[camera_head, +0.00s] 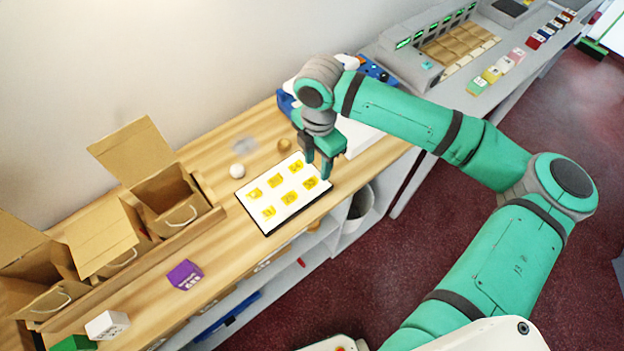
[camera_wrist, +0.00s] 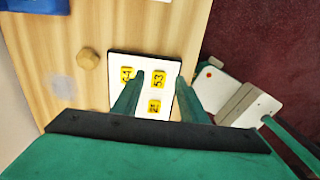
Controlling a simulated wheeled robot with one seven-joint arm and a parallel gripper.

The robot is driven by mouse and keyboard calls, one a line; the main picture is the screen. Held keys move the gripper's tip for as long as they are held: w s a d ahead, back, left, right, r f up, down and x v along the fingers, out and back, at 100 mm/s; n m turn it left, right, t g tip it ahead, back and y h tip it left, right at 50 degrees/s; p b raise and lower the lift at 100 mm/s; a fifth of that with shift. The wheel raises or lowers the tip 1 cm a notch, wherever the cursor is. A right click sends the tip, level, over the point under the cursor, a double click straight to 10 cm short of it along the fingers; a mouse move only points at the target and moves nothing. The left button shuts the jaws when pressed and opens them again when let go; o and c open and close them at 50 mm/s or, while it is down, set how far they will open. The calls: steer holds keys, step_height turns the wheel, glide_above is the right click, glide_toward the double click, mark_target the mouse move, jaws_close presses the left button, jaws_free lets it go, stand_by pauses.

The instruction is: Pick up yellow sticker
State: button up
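A white board (camera_head: 271,226) with several yellow stickers lies on the wooden counter; each sticker has dark marks. One yellow sticker (camera_head: 310,184) is at the board's right corner, close to my gripper (camera_head: 317,170). In the wrist view my gripper (camera_wrist: 161,82) is open, its two green fingers apart with nothing between them. Three stickers show there: one at upper left (camera_wrist: 126,73), one at upper right (camera_wrist: 159,79) between the fingertips in the picture, and one lower (camera_wrist: 154,106). The gripper body hides the rest of the board. Whether the fingertips touch the board I cannot tell.
Open cardboard boxes (camera_head: 172,192) and a purple block (camera_head: 185,275) are to the left. A grey machine (camera_head: 415,62) stands at the back right. A bin (camera_head: 359,205) is below the counter's edge.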

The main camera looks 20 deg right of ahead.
mark_target(316, 179)
steer(key=shift+a+f, duration=0.15)
steer(key=shift+f, duration=0.95)
steer(key=shift+a+f, duration=0.15)
steer(key=shift+f, duration=0.9)
steer(key=shift+s, duration=0.1)
steer(key=c, duration=0.9)
steer(key=shift+d+r, duration=0.1)
steer(key=shift+r, duration=0.55)
steer(key=shift+s+d+r, duration=0.75)
steer(key=shift+s+r, duration=1.45)
steer(key=shift+r, duration=0.45)
steer(key=shift+s+d+r, duration=0.7)
steer(key=shift+s+r, duration=1.5)
steer(key=shift+r, duration=0.4)
steer(key=shift+s+d+r, duration=0.75)
steer(key=shift+s+r, duration=1.45)
steer(key=shift+r, duration=0.45)
